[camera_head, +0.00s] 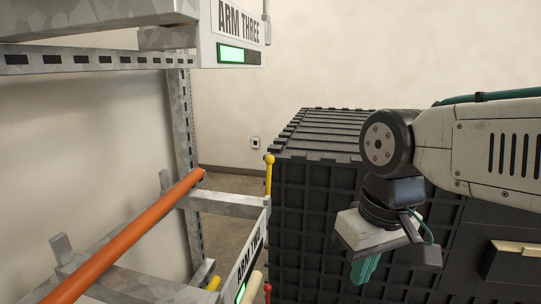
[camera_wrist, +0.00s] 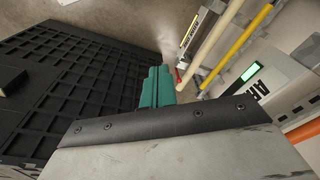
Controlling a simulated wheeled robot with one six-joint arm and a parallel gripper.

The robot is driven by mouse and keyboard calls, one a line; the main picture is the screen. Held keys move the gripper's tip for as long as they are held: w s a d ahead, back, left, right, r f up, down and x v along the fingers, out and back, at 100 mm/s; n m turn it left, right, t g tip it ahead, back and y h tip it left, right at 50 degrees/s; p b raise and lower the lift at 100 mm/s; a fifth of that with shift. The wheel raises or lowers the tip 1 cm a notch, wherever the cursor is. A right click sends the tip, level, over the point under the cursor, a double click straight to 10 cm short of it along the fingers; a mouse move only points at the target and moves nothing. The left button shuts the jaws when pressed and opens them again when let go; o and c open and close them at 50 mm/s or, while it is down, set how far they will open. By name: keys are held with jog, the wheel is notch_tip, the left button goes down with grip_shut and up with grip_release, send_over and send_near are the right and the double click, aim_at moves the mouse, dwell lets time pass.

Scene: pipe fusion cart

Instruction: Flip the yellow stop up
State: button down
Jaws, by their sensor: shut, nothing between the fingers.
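The yellow stop (camera_head: 268,176) stands upright at the outer end of the ARM TWO rack arm (camera_head: 248,262) in the head view. It has a round knob on top. I cannot make it out for sure in the wrist view. My gripper (camera_head: 364,270) has teal fingers, shut and empty, pointing down to the right of the stop and clearly apart from it. The fingers also show in the wrist view (camera_wrist: 158,86), touching nothing that I can see.
An orange pipe (camera_head: 125,238) lies on ARM TWO's level. ARM THREE (camera_head: 240,25) is above. Lower down are a yellow pipe (camera_wrist: 240,50), a cream pipe (camera_wrist: 211,45) and a red stop (camera_head: 267,289). A large black ribbed case (camera_head: 315,205) stands behind my gripper.

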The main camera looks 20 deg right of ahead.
jog(key=w+d+r+t+y, duration=0.1)
jog(key=w+d+r+y, duration=0.15)
jog(key=w+r, duration=0.45)
jog(key=w+d+r+n+t+y, duration=0.1)
jog(key=w+d+r, duration=0.15)
jog(key=w, duration=0.75)
jog(key=w+d+r+t+y, duration=0.1)
jog(key=w+d+r+y, duration=0.15)
jog(key=w+r, duration=0.45)
send_near(268, 180)
jog(key=w+f, duration=0.3)
jog(key=w, duration=0.1)
jog(key=shift+a+f+h, duration=0.15)
jog(key=shift+a+h, duration=0.15)
jog(key=shift+a, duration=0.3)
jog(key=shift+s, duration=0.15)
